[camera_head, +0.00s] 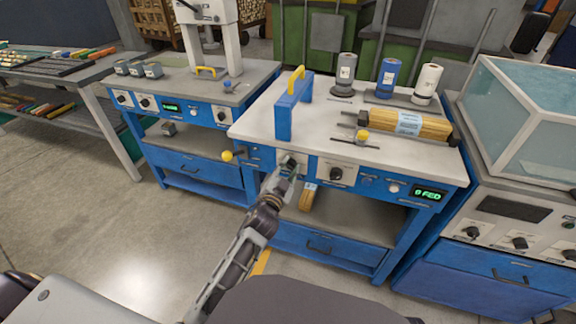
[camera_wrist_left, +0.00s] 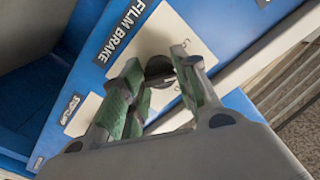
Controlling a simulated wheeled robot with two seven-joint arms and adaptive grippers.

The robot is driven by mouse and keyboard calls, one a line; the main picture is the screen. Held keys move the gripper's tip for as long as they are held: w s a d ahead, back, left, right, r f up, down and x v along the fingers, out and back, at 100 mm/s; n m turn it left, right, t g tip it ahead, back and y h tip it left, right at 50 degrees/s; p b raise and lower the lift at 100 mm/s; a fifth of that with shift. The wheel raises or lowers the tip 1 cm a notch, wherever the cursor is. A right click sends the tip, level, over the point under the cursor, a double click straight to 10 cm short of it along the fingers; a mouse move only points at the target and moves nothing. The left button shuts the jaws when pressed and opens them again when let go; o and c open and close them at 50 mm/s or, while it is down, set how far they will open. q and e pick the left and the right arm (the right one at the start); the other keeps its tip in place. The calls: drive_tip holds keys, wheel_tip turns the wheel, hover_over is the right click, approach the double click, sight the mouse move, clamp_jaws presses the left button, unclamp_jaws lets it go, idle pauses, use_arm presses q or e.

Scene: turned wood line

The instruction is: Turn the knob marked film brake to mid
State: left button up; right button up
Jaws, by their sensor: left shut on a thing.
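The film brake knob is a dark round knob (camera_wrist_left: 158,70) on a pale plate, beside the printed words FILM BRAKE (camera_wrist_left: 125,30) on the blue panel in the left wrist view. My left gripper (camera_wrist_left: 160,66) has its green-padded fingers on either side of the knob and is shut on it. In the head view my left gripper (camera_head: 288,169) reaches the front panel of the middle blue bench (camera_head: 375,237) and hides most of the knob and its plate. The knob's pointer and scale marks cannot be read. My right gripper is not in view.
Another black knob (camera_head: 336,174) sits close right of the gripper, with a green display (camera_head: 429,194) farther right. A yellow-ended lever (camera_head: 227,156) sticks out to the left. A blue arch (camera_head: 284,118) and a wood bundle (camera_head: 408,124) stand on the bench top.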

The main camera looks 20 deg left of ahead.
use_arm(q)
drive_tip(key=shift+m+p, duration=0.4)
drive_tip(key=shift+m, duration=0.5)
drive_tip(key=m+p, duration=0.1)
drive_tip(key=m, duration=0.3)
drive_tip(key=m+p, duration=0.1)
drive_tip(key=m, duration=0.4)
drive_tip(key=shift+m, duration=0.4)
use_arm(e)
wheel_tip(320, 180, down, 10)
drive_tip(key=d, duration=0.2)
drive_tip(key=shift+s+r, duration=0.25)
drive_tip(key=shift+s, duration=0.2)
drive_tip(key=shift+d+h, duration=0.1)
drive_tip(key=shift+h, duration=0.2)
use_arm(q)
drive_tip(key=o, duration=1)
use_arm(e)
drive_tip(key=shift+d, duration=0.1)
use_arm(q)
drive_tip(key=shift+s, duration=0.1)
